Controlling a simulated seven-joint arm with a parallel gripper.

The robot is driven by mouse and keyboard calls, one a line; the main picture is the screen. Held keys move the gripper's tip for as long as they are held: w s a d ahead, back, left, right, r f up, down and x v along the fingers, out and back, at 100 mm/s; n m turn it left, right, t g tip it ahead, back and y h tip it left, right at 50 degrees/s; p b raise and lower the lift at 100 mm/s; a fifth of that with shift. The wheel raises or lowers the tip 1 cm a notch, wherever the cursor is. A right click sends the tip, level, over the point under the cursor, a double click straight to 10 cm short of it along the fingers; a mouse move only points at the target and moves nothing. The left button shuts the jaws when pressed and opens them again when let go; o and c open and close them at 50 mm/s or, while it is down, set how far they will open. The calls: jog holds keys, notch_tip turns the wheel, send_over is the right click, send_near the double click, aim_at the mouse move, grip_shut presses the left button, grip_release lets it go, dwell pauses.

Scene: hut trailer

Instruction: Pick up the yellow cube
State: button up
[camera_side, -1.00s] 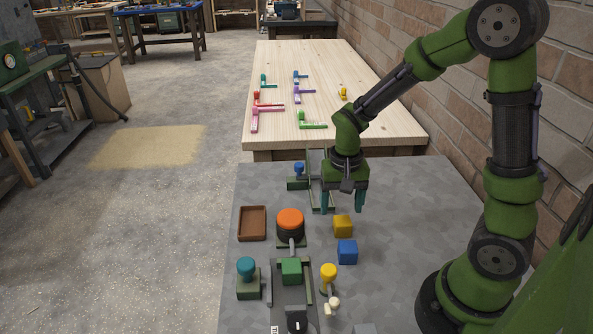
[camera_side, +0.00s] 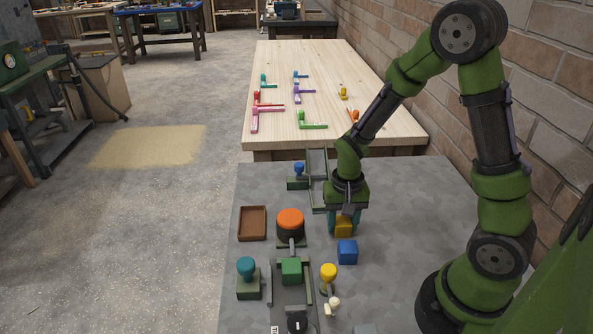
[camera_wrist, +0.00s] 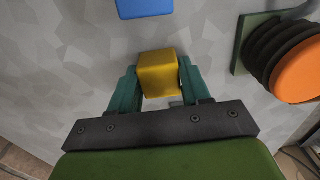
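The yellow cube (camera_wrist: 158,73) sits between the two teal fingers of my gripper (camera_wrist: 158,80) in the wrist view, with one finger close along each side. Any gap there is too small to judge, so I cannot tell whether the fingers press on it. In the side view the yellow cube (camera_side: 343,228) is partly hidden by my gripper (camera_side: 343,222), which points down around it. The cube appears to be at the grey table's surface.
A blue cube (camera_side: 347,251) lies just in front of the yellow one. A round orange-topped button (camera_side: 290,220) stands to the left, with a brown tray (camera_side: 252,223) beyond it. A green cube (camera_side: 291,271) sits in a fixture in front. The grey table is clear to the right.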

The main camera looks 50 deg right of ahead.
aim_at(343, 220)
jog(key=c, duration=0.4)
jog(key=shift+o, duration=0.2)
notch_tip(343, 220, up, 10)
jog(key=shift+r, duration=0.1)
